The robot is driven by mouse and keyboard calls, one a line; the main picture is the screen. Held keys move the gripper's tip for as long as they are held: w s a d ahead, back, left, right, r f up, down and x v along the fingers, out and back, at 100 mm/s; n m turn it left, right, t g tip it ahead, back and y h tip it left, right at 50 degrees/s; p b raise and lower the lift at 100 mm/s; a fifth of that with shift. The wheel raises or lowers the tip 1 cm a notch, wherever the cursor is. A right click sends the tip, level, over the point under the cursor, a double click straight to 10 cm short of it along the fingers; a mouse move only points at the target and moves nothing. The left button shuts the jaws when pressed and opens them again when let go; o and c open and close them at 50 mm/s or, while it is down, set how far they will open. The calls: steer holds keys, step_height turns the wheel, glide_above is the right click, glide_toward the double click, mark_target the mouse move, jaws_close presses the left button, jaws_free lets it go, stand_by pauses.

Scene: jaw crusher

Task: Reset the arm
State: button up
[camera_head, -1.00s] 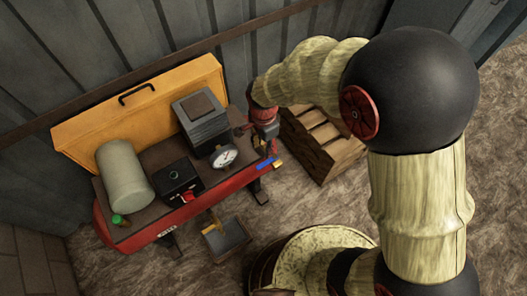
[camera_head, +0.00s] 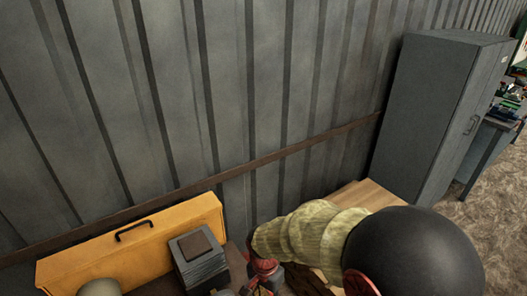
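My arm, with pale ribbed links and a black ball joint, reaches left across the bottom of the head view. My gripper (camera_head: 264,275) is at its end, small and red and grey, at the lower edge of the picture. It is beside the grey finned block (camera_head: 196,262) of the crusher machine, to its right. Its fingertips are too small and too cut off to show whether they are open or shut. The machine's orange panel (camera_head: 135,243) with a black handle stands behind the block. A beige cylinder (camera_head: 100,288) is mostly cut off below.
A corrugated grey wall (camera_head: 250,90) with a brown rail runs behind the machine. A wooden crate (camera_head: 366,194) stands by the wall behind my arm. A tall grey cabinet (camera_head: 428,115) and a cluttered bench (camera_head: 497,125) are at the right. Floor (camera_head: 480,220) shows at the right.

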steer(key=s+d+r+n+t, duration=0.2)
steer(key=d+r, duration=0.4)
steer(key=r, duration=0.3)
steer(key=s+d+r+n+t, duration=0.2)
steer(key=s+d+r, duration=0.3)
steer(key=r, duration=0.4)
steer(key=s+d+r+n+t, duration=0.2)
steer(key=s+d+r+n, duration=0.1)
steer(key=d+r, duration=0.4)
steer(key=v, duration=0.2)
steer(key=shift+s+r, duration=0.2)
steer(key=shift+s, duration=0.05)
steer(key=shift+d, duration=0.1)
steer(key=shift+c, duration=0.4)
